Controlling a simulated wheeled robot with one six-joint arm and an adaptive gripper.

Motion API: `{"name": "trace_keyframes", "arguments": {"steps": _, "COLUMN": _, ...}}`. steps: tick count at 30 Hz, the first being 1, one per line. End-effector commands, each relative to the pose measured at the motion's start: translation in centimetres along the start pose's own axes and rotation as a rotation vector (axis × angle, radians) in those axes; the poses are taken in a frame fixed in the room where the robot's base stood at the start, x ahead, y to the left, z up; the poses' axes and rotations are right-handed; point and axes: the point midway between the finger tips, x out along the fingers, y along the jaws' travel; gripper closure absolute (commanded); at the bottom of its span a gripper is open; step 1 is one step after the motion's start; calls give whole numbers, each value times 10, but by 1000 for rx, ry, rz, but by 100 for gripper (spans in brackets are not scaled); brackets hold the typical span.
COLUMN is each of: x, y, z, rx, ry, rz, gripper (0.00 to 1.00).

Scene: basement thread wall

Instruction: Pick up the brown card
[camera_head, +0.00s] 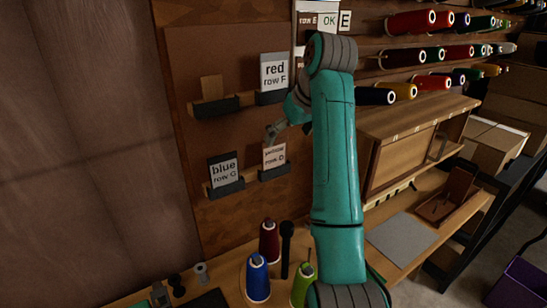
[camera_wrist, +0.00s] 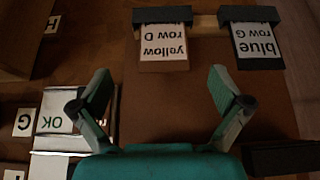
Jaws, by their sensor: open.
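A plain brown card (camera_head: 212,87) stands upright in the dark upper-left holder (camera_head: 216,107) on the wall board in the head view. I cannot make it out in the wrist view. My gripper (camera_head: 272,133) is open and empty, to the right of and lower than that card, near the top of the "yellow row D" card (camera_head: 274,155). In the wrist view, which is upside down, my spread fingers (camera_wrist: 163,97) point toward the yellow card (camera_wrist: 165,42), which has a brown strip along its top edge.
A "red row F" card (camera_head: 274,72) and a "blue row G" card (camera_head: 223,170) stand in other holders. Thread spools (camera_head: 430,52) fill the racks at right. Cones (camera_head: 258,277) stand on the bench below. An OK sign (camera_wrist: 55,118) shows beside my gripper.

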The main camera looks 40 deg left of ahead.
Motion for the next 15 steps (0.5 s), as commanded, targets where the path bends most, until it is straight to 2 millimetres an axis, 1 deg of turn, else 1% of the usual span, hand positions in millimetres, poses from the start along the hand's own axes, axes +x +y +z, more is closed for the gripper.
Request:
{"name": "trace_keyframes", "arguments": {"steps": 6, "x": 32, "y": -1, "z": 1, "rx": 0, "ry": -7, "rz": -2, "gripper": 0}}
{"name": "trace_keyframes", "arguments": {"steps": 9, "x": 44, "y": -1, "z": 0, "rx": -1, "ry": -6, "rz": -2, "gripper": 0}}
{"name": "trace_keyframes", "arguments": {"steps": 15, "x": 56, "y": -1, "z": 1, "rx": -1, "ry": -6, "rz": -1, "gripper": 0}}
